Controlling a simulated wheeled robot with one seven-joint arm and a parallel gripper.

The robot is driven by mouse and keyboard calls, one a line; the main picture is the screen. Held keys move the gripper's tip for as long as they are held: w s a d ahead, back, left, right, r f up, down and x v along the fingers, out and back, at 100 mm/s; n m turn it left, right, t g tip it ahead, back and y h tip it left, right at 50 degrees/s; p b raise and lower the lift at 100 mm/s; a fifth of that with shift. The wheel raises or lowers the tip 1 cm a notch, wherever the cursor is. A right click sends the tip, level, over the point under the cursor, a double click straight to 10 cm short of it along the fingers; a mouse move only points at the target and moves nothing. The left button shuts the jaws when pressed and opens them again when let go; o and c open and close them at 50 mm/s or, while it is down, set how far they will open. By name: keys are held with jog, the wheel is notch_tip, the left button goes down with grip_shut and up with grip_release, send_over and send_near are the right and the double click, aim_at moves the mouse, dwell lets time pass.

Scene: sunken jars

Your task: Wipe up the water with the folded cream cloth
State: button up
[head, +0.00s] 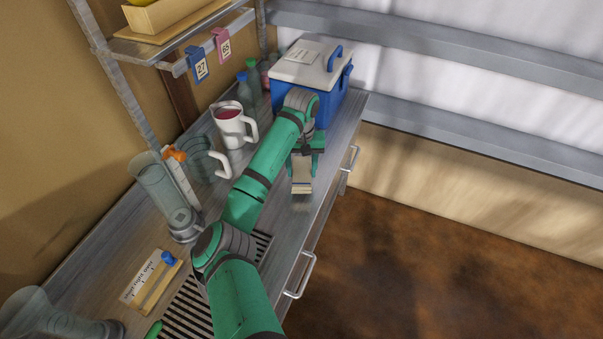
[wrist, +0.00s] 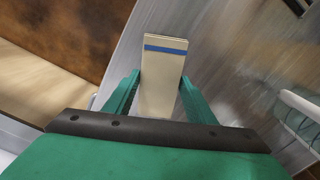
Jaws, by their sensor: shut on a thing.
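The folded cream cloth (head: 302,187) is in my gripper (head: 303,165), over the front part of the grey counter (head: 255,205). In the wrist view the cloth (wrist: 163,82) sits between the two green fingers, with a blue stripe across its far part. My gripper is shut on it. I cannot tell whether the cloth touches the counter or hangs just above it. I cannot make out the water clearly; the counter around the cloth looks streaky and shiny.
A blue cooler box (head: 312,78) stands behind my gripper. A white jug (head: 231,125) with dark red liquid, a clear jug (head: 205,158) and a tall clear cylinder (head: 160,190) stand to the left. Drawer handles (head: 301,275) stick out at the counter's front.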

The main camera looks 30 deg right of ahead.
jog(key=shift+r, duration=2.45)
jog(key=shift+w+a, duration=0.1)
